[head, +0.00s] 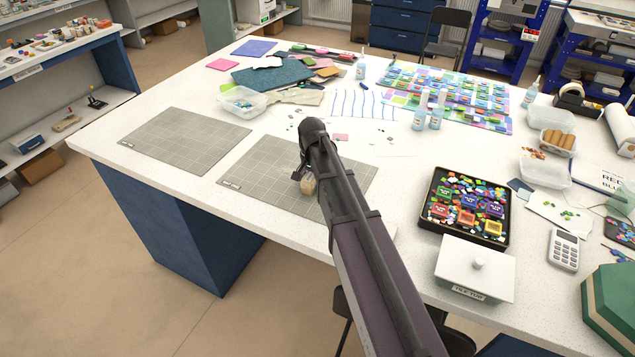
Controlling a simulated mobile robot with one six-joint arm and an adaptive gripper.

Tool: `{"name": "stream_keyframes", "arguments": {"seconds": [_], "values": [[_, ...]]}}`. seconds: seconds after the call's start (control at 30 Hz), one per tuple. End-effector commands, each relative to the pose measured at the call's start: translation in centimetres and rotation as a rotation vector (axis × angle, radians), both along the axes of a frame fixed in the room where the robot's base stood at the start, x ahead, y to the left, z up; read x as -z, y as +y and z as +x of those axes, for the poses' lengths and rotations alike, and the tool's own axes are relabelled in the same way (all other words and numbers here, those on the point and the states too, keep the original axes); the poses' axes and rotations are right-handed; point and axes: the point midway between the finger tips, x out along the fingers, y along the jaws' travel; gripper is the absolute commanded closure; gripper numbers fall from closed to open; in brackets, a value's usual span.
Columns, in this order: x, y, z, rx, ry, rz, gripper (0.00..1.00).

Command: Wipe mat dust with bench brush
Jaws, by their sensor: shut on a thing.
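Two grey gridded cutting mats lie along the near left side of the white table: the left mat (178,141) and the right mat (255,178). My gripper (303,172) is over the right mat, mostly hidden by my own arm. It is shut on the bench brush (309,186), of which only a small tan part shows below the fingers. The brush is at or just above the mat; I cannot tell whether it touches. No dust is clear on either mat at this size.
A black tray (430,226) of colored pieces and a white lidded box (474,266) stand right of my arm. A clear tub (242,107), bottles (421,110) and colored sheets lie beyond the mats. The left mat is clear.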

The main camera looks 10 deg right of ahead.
Motion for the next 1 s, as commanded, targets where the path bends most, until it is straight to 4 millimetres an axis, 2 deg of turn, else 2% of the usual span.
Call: {"name": "stream_keyframes", "arguments": {"seconds": [0.17,0.63,1.0], "values": [[-0.1,0.6,0.5,0.0,0.0,0.0,0.9],[0.0,0.8,0.6,0.0,0.001,-0.002,0.9],[0.2,2.5,1.9,-0.001,0.001,-0.001,0.9]]}}
